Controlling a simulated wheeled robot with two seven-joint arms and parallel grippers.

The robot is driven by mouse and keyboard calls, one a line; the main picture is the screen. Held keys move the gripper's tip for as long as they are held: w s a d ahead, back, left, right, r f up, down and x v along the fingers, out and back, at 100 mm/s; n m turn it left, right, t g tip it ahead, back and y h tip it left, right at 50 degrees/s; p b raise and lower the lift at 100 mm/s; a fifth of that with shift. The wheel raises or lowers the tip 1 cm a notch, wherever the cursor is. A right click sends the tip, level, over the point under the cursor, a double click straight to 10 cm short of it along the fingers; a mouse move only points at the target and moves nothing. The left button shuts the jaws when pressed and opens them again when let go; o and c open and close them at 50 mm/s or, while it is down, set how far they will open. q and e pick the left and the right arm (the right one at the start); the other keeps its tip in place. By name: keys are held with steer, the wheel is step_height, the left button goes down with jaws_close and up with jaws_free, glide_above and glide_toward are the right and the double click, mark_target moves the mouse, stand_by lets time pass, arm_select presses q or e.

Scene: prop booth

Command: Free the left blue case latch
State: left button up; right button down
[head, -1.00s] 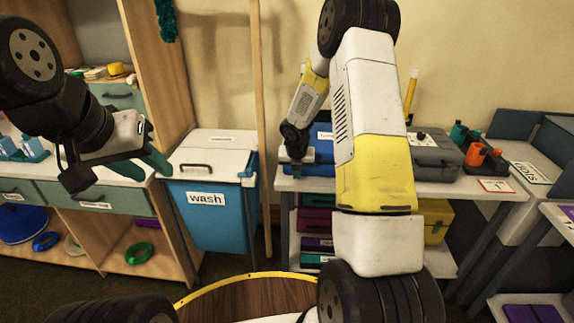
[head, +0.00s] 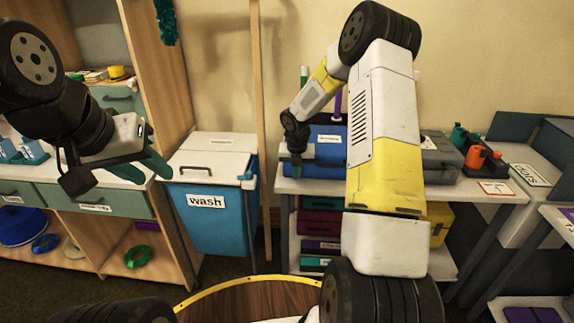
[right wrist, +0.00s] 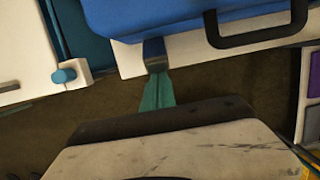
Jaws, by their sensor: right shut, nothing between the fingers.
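The blue case (head: 327,150) lies on the shelf table, partly hidden behind my right arm. In the right wrist view its blue edge (right wrist: 190,18) and black handle (right wrist: 258,40) show. A small dark latch (right wrist: 154,50) hangs at the case's front edge, left of the handle. My right gripper (head: 296,172) is at the case's left front. Its teal fingers (right wrist: 157,92) are shut and empty, their tips at the latch's lower end; I cannot tell whether they touch. My left gripper (head: 158,166) is by the wash bin, away from the case; its finger gap is unclear.
The wash bin (head: 210,215) stands left of the table, with a wooden pole (head: 259,130) between. A grey case (head: 438,160) and an orange-and-teal item (head: 480,155) are to the right. A round wooden table (head: 245,300) is in front.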

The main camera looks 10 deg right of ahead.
steer(key=shift+w+d+r, duration=0.2)
steer(key=shift+w+r, duration=0.5)
steer(key=shift+r, duration=0.1)
steer(key=shift+v, duration=0.8)
steer(key=shift+w, duration=0.15)
